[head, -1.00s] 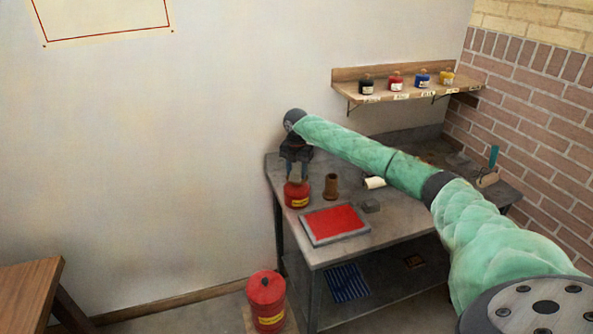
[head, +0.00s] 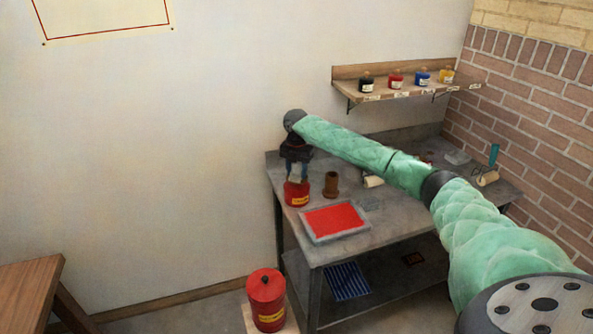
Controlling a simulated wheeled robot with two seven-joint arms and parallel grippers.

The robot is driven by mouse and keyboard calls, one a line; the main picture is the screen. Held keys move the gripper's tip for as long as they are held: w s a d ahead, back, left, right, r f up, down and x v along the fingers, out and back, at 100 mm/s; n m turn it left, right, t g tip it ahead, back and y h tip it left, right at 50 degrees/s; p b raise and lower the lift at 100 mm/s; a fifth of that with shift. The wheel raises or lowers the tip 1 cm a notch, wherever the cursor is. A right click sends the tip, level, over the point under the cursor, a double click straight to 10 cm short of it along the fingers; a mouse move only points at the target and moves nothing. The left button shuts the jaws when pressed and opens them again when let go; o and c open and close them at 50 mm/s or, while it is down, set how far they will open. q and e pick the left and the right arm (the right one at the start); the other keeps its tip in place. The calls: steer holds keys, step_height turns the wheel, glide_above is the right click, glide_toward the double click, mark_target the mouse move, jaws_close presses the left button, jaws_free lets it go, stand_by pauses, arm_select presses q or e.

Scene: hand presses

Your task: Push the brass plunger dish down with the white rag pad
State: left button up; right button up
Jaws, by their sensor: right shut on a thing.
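My right gripper (head: 297,170) points down at the back left corner of the workbench, directly above a small red can (head: 297,194) with a yellow label. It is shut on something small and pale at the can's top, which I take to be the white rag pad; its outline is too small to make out. The brass plunger dish is not distinguishable; the gripper and pad cover the top of the can. I cannot tell whether the pad touches the dish or how far down the dish is. My left gripper is not in view.
On the workbench (head: 345,247) stand a brown pot (head: 331,185) and a tray with a red surface (head: 335,222). A larger red can (head: 266,300) stands below. A shelf (head: 410,92) holds several ink jars.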

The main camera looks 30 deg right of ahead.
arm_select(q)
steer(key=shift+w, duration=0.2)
arm_select(e)
steer(key=shift+f, duration=0.25)
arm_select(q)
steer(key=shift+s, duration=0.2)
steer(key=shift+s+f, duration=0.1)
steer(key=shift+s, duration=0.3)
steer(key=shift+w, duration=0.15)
